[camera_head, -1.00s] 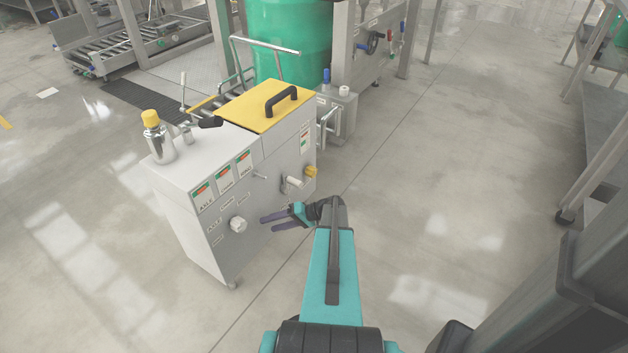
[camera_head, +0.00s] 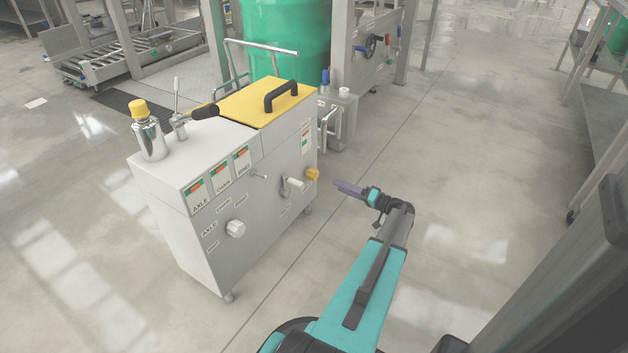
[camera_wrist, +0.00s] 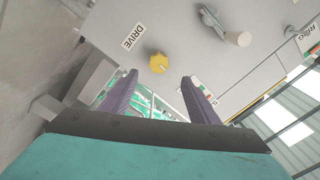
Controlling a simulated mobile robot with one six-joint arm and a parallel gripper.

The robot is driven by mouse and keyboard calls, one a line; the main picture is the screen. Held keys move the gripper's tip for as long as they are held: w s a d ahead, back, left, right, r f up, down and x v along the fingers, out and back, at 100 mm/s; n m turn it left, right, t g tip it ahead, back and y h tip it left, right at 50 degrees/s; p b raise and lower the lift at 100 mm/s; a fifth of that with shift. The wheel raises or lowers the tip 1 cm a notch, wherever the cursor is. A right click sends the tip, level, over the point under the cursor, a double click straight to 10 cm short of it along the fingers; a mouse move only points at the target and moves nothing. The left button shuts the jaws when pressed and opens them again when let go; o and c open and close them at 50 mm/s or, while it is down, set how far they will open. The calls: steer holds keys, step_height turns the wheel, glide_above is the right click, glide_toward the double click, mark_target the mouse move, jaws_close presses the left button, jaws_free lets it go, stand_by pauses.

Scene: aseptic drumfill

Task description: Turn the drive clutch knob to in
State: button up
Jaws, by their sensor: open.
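The drive clutch knob is a small yellow knob (camera_head: 312,174) on the side face of the grey cabinet (camera_head: 215,215), near its right end. In the wrist view the yellow knob (camera_wrist: 158,64) sits beside a label reading DRIVE (camera_wrist: 133,36), ahead of and between my fingers. My gripper (camera_head: 345,187) is open and empty, to the right of the knob and apart from it. In the wrist view my gripper's two purple fingers (camera_wrist: 158,84) are spread. The knob's exact setting is too small to read.
A white-handled crank (camera_head: 293,184) sticks out just left of the knob. A white knob (camera_head: 235,228) and a small lever (camera_head: 259,176) are farther left. A yellow lid (camera_head: 262,103) with a black handle tops the cabinet. Open floor (camera_head: 450,190) lies to the right.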

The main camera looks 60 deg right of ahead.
mark_target(316, 176)
steer(key=shift+s+d, duration=0.1)
steer(key=shift+s, duration=0.05)
steer(key=w+b, duration=0.4)
steer(key=w, duration=0.8)
steer(key=shift+f, duration=0.1)
steer(key=shift+w, duration=0.85)
